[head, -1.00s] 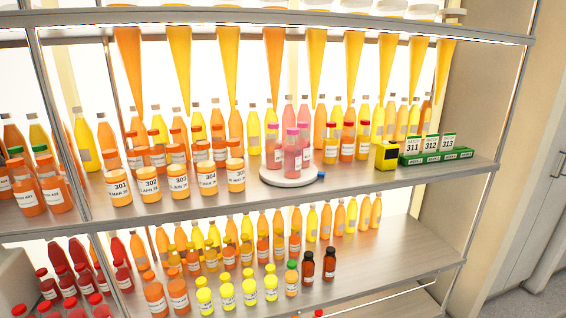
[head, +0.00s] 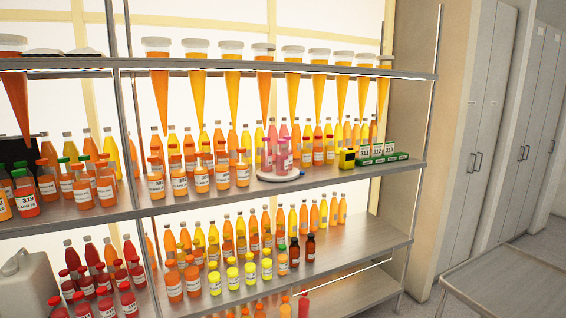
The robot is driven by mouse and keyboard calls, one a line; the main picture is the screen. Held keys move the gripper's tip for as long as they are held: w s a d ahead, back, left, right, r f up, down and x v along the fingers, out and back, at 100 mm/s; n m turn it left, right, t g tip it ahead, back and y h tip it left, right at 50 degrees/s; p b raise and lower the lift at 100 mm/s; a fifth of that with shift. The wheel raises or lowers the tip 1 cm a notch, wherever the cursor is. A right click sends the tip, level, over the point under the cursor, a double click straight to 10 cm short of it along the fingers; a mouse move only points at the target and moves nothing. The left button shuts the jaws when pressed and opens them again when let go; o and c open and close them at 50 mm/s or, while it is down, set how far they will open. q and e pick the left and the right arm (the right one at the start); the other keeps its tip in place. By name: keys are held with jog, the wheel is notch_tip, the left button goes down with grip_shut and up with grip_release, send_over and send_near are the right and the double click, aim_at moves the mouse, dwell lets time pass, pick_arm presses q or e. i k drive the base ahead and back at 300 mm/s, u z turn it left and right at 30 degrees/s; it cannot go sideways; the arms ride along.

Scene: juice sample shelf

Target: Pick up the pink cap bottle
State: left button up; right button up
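A small group of pink juice bottles stands on a white round stand (head: 278,179) on the middle shelf, right of centre. A bottle with a pink cap (head: 281,157) is at the front of this group, upright. Other bottles stand close beside and behind it, and their edges overlap at this distance. Neither of my grippers is in the head view.
Orange numbered jars (head: 201,180) stand left of the white stand. Orange cones (head: 265,100) hang above. A grey table (head: 510,285) is at lower right.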

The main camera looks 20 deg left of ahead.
aim_at(281, 152)
jog(key=z, duration=0.6)
jog(key=i, duration=1.7)
jog(key=u, duration=0.75)
